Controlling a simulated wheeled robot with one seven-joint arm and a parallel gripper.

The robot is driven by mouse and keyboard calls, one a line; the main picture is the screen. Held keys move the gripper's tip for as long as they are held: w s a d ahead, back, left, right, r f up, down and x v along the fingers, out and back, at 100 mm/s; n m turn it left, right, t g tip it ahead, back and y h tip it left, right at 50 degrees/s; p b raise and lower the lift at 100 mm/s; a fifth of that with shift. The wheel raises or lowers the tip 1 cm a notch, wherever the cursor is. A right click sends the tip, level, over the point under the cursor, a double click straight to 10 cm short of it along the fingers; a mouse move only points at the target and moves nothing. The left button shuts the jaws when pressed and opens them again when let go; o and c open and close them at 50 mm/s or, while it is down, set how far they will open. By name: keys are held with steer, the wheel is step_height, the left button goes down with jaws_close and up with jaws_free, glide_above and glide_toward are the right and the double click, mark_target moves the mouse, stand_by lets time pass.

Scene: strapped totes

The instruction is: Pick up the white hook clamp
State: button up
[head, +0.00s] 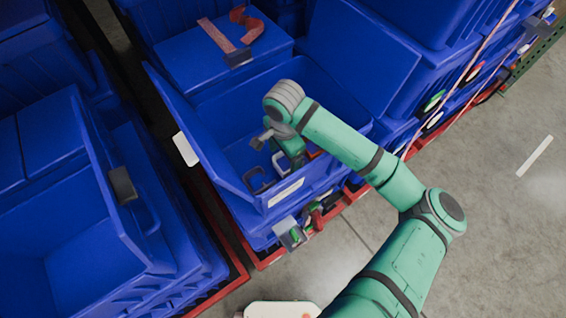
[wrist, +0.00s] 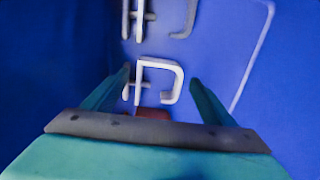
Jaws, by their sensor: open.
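In the wrist view a white hook clamp (wrist: 172,66) lies on the blue floor of a tote, just beyond and between my fingertips. It has a curved hook and a cross-bar on its left. My gripper (wrist: 162,82) is open, with one finger on each side and nothing held. In the head view my gripper (head: 295,158) reaches down inside the open blue tote (head: 235,192). A pale clamp (head: 279,162) shows close beside it, partly hidden by the arm.
Another clamp (wrist: 182,22) lies farther off, cut by the wrist view's top edge. A dark hook-shaped piece (head: 257,183) lies near the tote's front wall. A reddish piece (wrist: 153,114) sits below the white clamp. Tote walls and raised lids surround my arm.

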steer(key=shift+d+f, duration=0.15)
steer(key=shift+f, duration=0.05)
steer(key=shift+s, duration=0.1)
steer(key=c, duration=1.4)
steer(key=shift+o, duration=0.2)
steer(key=shift+r, duration=0.1)
